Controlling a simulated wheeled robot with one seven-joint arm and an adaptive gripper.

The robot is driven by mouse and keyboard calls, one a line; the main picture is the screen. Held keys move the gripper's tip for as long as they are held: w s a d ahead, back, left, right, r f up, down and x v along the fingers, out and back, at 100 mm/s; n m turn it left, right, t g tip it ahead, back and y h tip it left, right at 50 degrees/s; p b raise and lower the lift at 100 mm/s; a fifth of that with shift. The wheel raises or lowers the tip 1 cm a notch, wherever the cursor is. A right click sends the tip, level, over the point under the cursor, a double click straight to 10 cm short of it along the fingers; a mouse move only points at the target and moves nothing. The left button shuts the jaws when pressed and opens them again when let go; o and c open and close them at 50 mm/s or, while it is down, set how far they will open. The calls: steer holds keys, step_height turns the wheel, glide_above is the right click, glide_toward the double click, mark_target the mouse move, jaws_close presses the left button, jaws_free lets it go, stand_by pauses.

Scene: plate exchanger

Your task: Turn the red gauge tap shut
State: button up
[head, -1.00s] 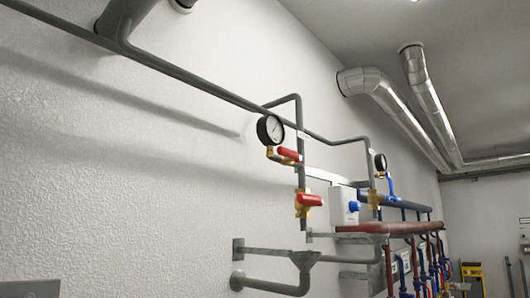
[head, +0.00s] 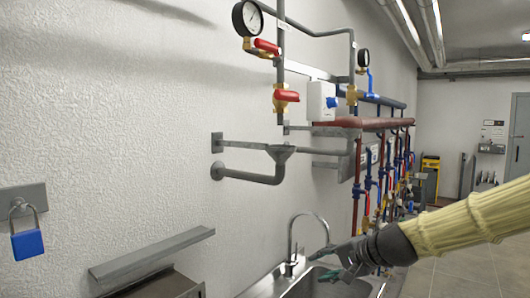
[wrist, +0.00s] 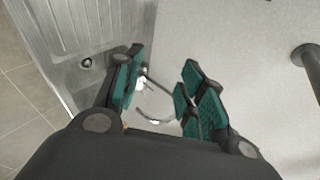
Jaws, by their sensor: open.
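A round pressure gauge (head: 247,17) with a white dial is on the pipework on the wall, upper middle of the head view. The red gauge tap handle (head: 267,46) sits just below and right of it, on a small brass fitting. A second red handle (head: 287,96) is on a brass valve on the vertical pipe below. My gripper (head: 325,262) is low at the right, well below both handles, over the sink area. In the wrist view its green-padded fingers (wrist: 160,88) are apart with nothing held between them. The gauge and red handles are outside the wrist view.
A metal sink (head: 340,288) with a curved faucet (head: 291,240) lies under my gripper. A grey bracket pipe (head: 245,177) juts from the wall between sink and valves. A blue padlock (head: 27,243) hangs at left. Red and blue pipes (head: 390,122) run rightward.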

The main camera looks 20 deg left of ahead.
steer(key=s+a+r+y+p, duration=0.1)
steer(key=a+r+y, duration=0.1)
steer(key=r, duration=1.1)
steer(key=s+a+r+y, duration=0.1)
steer(key=r+y, duration=0.1)
steer(key=r, duration=1.1)
steer(key=n+y+p, duration=0.2)
steer(key=n+y, duration=0.1)
steer(key=y, duration=0.1)
glide_toward(267, 45)
steer(key=p+x, duration=0.3)
steer(key=x, duration=0.7)
steer(key=shift+w+a, duration=0.2)
steer(key=shift+a, duration=0.15)
jaws_close()
